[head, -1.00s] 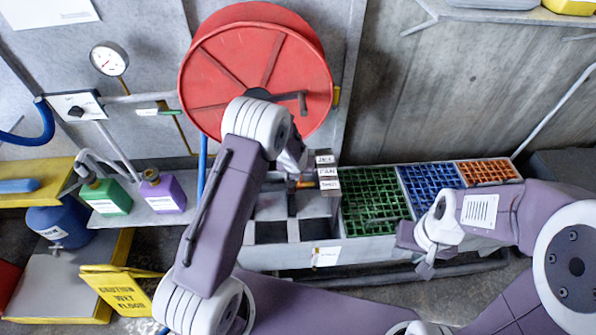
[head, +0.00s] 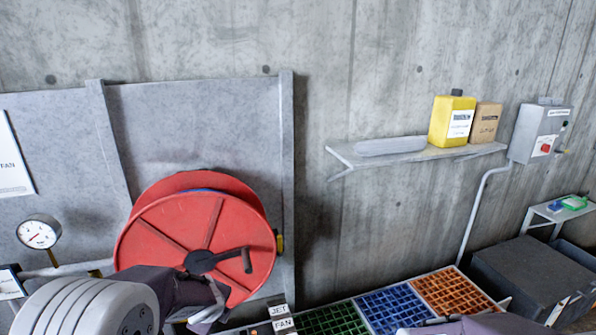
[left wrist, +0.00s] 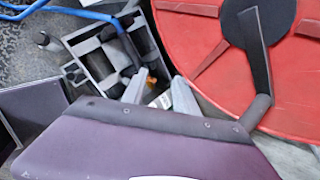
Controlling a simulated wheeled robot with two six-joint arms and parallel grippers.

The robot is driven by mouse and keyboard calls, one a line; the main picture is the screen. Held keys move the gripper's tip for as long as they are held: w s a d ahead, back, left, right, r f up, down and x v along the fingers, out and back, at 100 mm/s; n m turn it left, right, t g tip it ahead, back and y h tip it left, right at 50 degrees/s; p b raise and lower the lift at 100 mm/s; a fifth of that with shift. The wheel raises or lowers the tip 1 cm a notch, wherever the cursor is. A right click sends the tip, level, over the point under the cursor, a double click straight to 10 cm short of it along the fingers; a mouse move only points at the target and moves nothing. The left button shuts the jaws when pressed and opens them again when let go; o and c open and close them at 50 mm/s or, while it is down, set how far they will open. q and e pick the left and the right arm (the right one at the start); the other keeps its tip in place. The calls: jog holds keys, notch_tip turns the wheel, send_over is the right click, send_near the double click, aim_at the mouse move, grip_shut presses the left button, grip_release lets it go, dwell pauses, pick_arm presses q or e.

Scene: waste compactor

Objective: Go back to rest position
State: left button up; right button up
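My left arm comes in at the bottom left of the head view, in front of the red reel. Its gripper (head: 207,312) is partly cut off at the bottom edge. In the left wrist view the two grey fingers of my left gripper (left wrist: 160,88) stand apart with nothing between them. They are over the grey rack (left wrist: 100,65), beside the reel. Only a purple piece of my right arm shows at the bottom right of the head view.
The red reel (head: 170,240) with a black crank is close to my left arm. Green (head: 335,320), blue (head: 393,310) and orange (head: 450,292) grid bins line the wall. A wall shelf (head: 420,155) holds a yellow jug (head: 452,121). A dark box (head: 530,270) stands at right.

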pick_arm(q)
jog(key=s+d+f+n+g+h, duration=0.1)
jog(key=s+f+n+g, duration=0.1)
jog(key=s+n, duration=0.7)
jog(key=s+d+f+n+g+h, duration=0.1)
jog(key=s+d+f+n+g, duration=0.1)
jog(key=s+n, duration=0.8)
jog(key=n+g, duration=0.1)
jog(key=n, duration=0.2)
jog(key=shift+s+d, duration=0.25)
